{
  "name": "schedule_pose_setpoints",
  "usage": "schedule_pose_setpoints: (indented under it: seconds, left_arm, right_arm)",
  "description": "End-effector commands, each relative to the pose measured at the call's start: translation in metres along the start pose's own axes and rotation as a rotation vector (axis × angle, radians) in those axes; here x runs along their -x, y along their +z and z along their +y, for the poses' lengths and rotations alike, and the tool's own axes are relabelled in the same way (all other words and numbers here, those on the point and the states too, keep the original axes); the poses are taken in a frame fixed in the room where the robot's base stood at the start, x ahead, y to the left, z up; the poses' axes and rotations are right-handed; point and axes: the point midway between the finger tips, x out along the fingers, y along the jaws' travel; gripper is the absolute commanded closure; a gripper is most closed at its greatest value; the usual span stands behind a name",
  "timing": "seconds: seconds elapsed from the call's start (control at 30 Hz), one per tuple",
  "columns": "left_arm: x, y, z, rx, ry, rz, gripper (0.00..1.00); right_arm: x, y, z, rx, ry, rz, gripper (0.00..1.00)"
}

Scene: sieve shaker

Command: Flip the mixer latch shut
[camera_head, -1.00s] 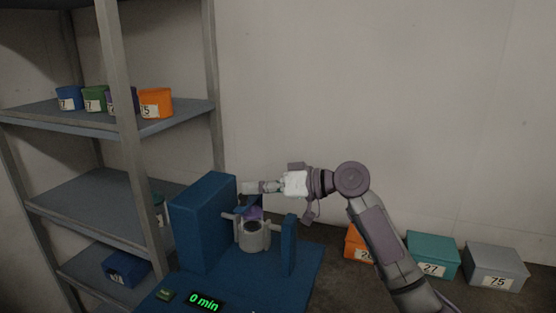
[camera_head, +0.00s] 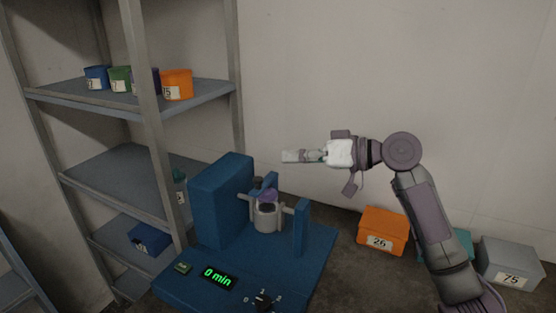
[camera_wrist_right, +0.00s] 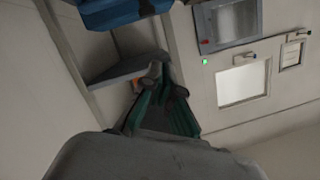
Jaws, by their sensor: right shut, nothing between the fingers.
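The blue mixer (camera_head: 220,205) stands at the lower middle of the head view, with a green "0 min" display (camera_head: 218,277) on its base. A grey cup-like holder (camera_head: 267,217) sits on a crossbar between the tall block and the thin blue post (camera_head: 301,229). A purple piece (camera_head: 268,196) shows at the holder's top, with a small blue upright piece (camera_head: 271,181) behind it. I cannot tell which piece is the latch or its position. My right gripper (camera_head: 290,156) is shut and empty, above and apart from the holder. It also shows in the right wrist view (camera_wrist_right: 166,82).
A grey shelf rack (camera_head: 110,190) with small coloured bins stands at the left. An orange bin (camera_head: 382,232), a teal bin (camera_head: 459,244) and a grey bin (camera_head: 510,262) stand along the wall. A dial (camera_head: 263,299) sits at the mixer's front. Above the mixer is free room.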

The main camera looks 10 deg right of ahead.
Motion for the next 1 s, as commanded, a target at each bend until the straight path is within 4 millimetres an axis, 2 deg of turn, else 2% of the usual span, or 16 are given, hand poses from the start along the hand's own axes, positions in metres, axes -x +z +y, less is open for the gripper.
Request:
schedule_pose_setpoints:
  seconds: [0.1,0.3,0.83,0.93,1.0]
  left_arm:
    - [-0.006,0.001,-0.003,-0.002,-0.004,-0.001,1.0]
    - [-0.009,0.002,-0.01,-0.005,-0.012,-0.002,1.0]
    - [-0.008,0.001,-0.006,-0.002,-0.007,-0.001,1.0]
    - [0.003,-0.001,-0.004,-0.001,-0.005,0.0,1.0]
    - [0.018,-0.003,-0.003,-0.001,-0.004,0.0,1.0]
  right_arm:
    - [0.023,0.002,-0.002,0.004,0.0,0.001,1.0]
    - [0.043,0.001,-0.005,0.001,-0.001,0.002,1.0]
    - [0.047,-0.001,-0.007,0.002,-0.002,0.003,1.0]
    - [0.05,-0.01,-0.013,0.002,-0.002,0.003,1.0]
    - [0.053,-0.022,-0.021,0.002,-0.002,0.003,1.0]
